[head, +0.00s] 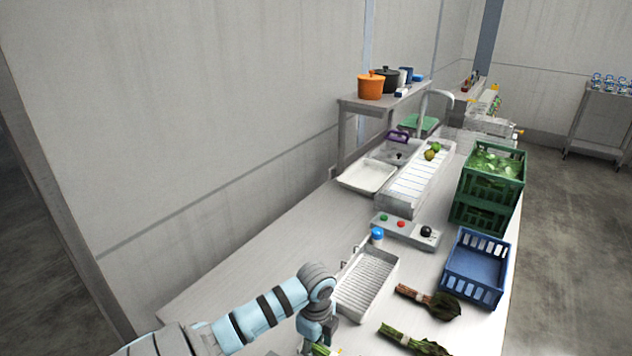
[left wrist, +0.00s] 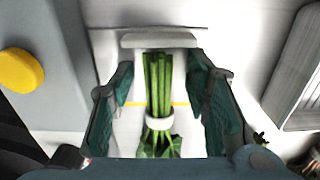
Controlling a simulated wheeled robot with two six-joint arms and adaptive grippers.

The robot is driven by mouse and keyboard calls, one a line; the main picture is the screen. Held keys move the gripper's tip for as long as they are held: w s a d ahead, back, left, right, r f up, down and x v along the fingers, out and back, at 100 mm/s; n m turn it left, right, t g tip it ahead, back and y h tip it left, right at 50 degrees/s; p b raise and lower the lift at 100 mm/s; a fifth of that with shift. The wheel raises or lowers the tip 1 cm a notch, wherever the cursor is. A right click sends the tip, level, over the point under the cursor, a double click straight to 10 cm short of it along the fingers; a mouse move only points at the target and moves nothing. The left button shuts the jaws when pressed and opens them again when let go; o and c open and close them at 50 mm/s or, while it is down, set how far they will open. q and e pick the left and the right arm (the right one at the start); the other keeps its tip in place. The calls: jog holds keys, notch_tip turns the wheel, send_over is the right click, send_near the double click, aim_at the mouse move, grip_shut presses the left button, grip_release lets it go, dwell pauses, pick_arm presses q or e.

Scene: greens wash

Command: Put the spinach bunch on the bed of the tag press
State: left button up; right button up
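A bunch of green stems with a white band, which I take for the spinach bunch (left wrist: 158,85), lies in the middle of the left wrist view on a pale flat bed (left wrist: 190,118) crossed by a yellow line. A white bar (left wrist: 160,40) stands at the stem end, and a grey housing with a yellow button (left wrist: 20,70) is at the left; these look like the tag press. My left gripper (left wrist: 160,100) is open around the bunch, with gaps on both sides. In the head view my left gripper (head: 318,338) is low, with the bunch's tip (head: 321,350) below it. My right gripper is out of view.
A ribbed white tray (head: 368,285) is right of the left gripper. Two other bunches, one red-stemmed (head: 413,294) and one green-stemmed (head: 405,338), lie beyond it. A blue crate (head: 475,265), green crates (head: 490,195) and a button panel (head: 405,230) stand farther back.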

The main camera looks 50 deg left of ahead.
pick_arm(q)
jog(key=shift+r, duration=0.1)
notch_tip(320, 180, up, 12)
jog(key=p, duration=0.2)
jog(key=shift+r, duration=0.15)
dwell(0.5)
